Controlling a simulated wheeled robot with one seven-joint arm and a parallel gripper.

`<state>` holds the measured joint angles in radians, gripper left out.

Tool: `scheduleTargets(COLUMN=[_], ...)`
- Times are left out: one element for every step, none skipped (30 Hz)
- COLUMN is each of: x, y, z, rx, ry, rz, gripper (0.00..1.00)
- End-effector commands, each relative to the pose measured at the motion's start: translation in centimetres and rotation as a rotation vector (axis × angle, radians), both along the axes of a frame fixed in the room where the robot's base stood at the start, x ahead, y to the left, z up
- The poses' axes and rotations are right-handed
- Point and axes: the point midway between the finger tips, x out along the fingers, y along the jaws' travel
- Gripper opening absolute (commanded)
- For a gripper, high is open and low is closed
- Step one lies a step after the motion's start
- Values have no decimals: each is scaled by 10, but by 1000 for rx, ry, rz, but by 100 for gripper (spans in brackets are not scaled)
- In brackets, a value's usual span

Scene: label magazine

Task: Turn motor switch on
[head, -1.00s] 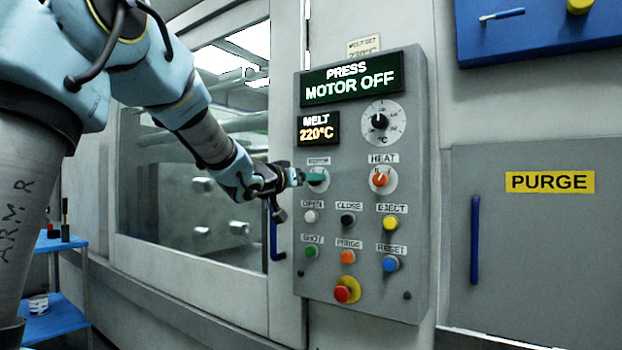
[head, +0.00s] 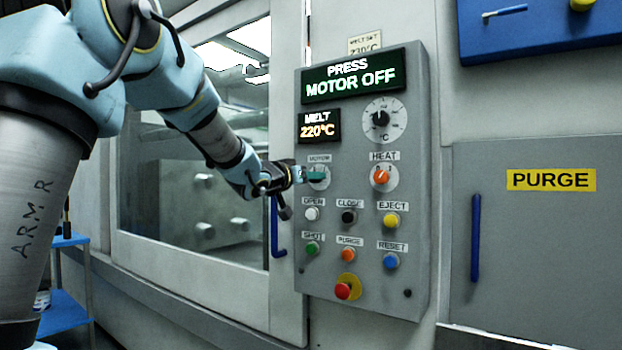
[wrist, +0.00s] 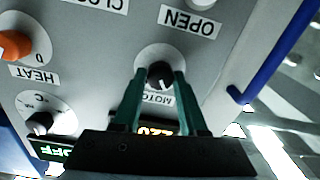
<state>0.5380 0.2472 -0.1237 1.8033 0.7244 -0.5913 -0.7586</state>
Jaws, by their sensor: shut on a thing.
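The motor switch (wrist: 160,75) is a dark round knob with a light pointer mark, on a pale dial under the MOTOR label. My gripper (wrist: 158,78) has its two green fingers on either side of the knob in the wrist view, shut on it. In the head view my gripper (head: 312,176) reaches the panel from the left and covers most of the motor switch. The display (head: 352,76) at the panel's top reads PRESS MOTOR OFF.
The grey control panel (head: 415,200) also carries an orange heat knob (head: 382,177), several coloured buttons, and a red stop button (head: 343,290) low down. A blue door handle (head: 276,228) stands just below my gripper. The PURGE cover (head: 550,240) is at right.

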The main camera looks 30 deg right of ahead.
Motion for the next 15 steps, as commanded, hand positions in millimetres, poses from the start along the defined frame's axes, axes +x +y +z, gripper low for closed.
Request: scheduleTargets(x=[0,0,0,0,0,0,0,0,0,0,0,0,0,0,0], y=[0,0,0,0,0,0,0,0,0,0,0,0,0,0,0], z=[0,0,0,0,0,0,0,0,0,0,0,0,0,0,-1], rx=[0,0,0,0,0,0,0,0,0,1,1,2,4,6,9], ry=[0,0,0,0,0,0,0,0,0,-1,-2,-3,-7,-10,-18], rz=[0,0,0,0,0,0,0,0,0,0,0,0,0,0,0], gripper=[12,9,4,1,0,0,0,0,0,0,0,0,0,0,0])
